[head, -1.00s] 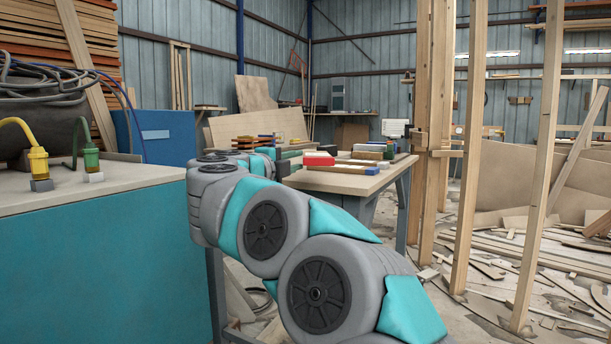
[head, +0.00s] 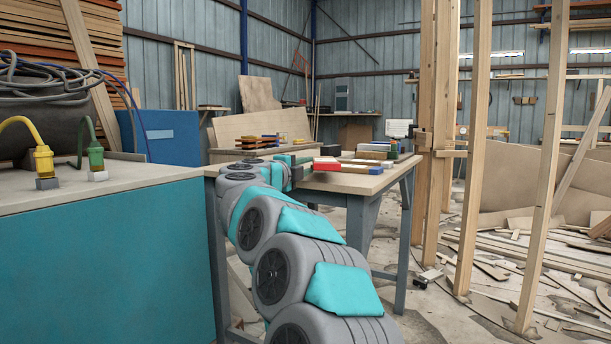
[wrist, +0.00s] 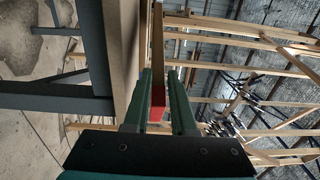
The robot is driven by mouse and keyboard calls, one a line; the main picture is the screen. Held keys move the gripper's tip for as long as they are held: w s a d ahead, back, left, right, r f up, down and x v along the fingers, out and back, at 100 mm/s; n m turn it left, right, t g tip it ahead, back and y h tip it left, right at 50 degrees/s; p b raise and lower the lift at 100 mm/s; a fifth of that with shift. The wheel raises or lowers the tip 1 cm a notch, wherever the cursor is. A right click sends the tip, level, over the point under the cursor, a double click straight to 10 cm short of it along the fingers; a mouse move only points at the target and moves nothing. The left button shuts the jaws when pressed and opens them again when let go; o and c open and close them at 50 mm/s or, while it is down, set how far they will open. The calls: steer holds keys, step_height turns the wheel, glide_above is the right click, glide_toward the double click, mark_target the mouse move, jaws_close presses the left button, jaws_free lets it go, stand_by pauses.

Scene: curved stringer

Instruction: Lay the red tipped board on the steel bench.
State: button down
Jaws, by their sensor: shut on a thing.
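My gripper (wrist: 158,105) is shut on the red end of the red tipped board (wrist: 158,96). The brown wooden board runs away from the fingers in the wrist view. In the head view its red end (head: 326,164) shows over the near part of the steel bench, and my gripper (head: 302,161) comes to it from the left. The bench has a pale top (head: 338,182) and grey-blue steel legs. In the wrist view the bench top (wrist: 122,45) lies close beside the board; I cannot tell whether they touch.
A blue-tipped board (head: 374,170) lies on the bench near its front edge, with other pieces behind. A teal cabinet (head: 105,260) stands at the left. Upright wooden posts (head: 475,150) stand right of the bench, with scrap wood on the floor.

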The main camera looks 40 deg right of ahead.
steer(key=shift+f, duration=0.85)
steer(key=c, duration=0.7)
jaws_free()
steer(key=shift+c, duration=0.2)
steer(key=shift+a, duration=0.2)
steer(key=v, duration=1.1)
steer(key=shift+s+a, duration=0.25)
steer(key=shift+a, duration=0.05)
